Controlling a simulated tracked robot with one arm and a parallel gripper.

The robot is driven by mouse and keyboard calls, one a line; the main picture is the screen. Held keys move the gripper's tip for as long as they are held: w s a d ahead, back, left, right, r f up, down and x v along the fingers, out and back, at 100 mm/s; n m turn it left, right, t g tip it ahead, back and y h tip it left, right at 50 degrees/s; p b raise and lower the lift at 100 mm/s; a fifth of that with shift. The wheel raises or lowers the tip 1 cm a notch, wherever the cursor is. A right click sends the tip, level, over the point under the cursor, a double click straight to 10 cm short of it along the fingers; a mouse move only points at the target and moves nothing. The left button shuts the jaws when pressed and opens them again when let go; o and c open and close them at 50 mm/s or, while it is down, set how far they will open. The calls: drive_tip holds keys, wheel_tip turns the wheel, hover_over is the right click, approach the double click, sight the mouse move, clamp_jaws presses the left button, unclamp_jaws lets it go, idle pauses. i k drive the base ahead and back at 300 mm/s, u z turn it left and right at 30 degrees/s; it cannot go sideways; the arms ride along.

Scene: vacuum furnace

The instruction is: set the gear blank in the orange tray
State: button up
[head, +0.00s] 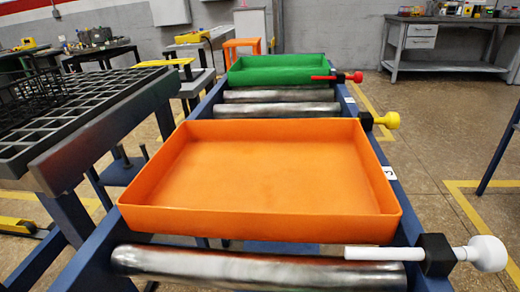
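The orange tray (390,190) rests on the blue-framed roller conveyor in the middle of the head view. It is open at the top and its floor looks empty. I see no gear blank in this view. My gripper is not in view.
A green tray (277,62) sits farther back on the conveyor. Bare rollers (250,268) show in front of the orange tray. Knobbed pins, white (487,253), yellow (391,120) and red (357,77), stick out along the right rail. A dark grid rack (92,100) stands at left.

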sight(261, 179)
drive_tip(key=z, duration=0.05)
drive_tip(key=i, duration=1)
